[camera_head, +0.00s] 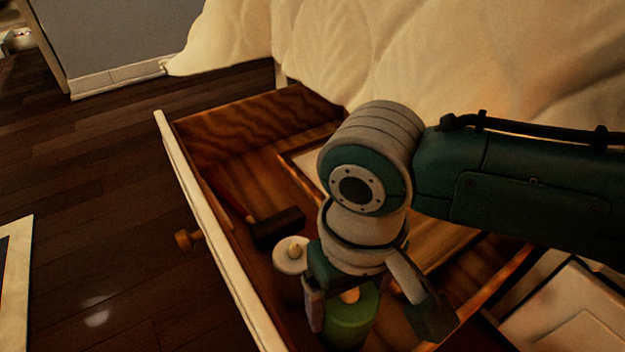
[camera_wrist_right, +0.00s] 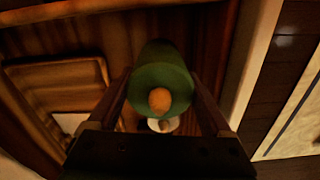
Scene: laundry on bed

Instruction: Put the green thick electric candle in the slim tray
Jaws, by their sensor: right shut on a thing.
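The green thick electric candle (camera_head: 352,322) has a pale flame-shaped tip and is at the near end of an open wooden drawer. My right gripper (camera_head: 372,318) is shut on it, with one finger on each side. In the right wrist view the green candle (camera_wrist_right: 162,75) sits between the two fingers (camera_wrist_right: 160,88). I cannot tell whether its base touches the drawer floor. A shallow wooden tray (camera_head: 298,160), which looks like the slim tray, lies in the drawer, partly hidden by my right arm. Its rim shows in the right wrist view (camera_wrist_right: 58,73). My left gripper is out of view.
A white candle (camera_head: 289,262) stands close beside the green one. A dark-headed hammer (camera_head: 277,228) with a red handle lies near the drawer's front wall (camera_head: 212,228). The bed cover (camera_head: 300,50) hangs behind the drawer. Bare wooden floor lies to the left.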

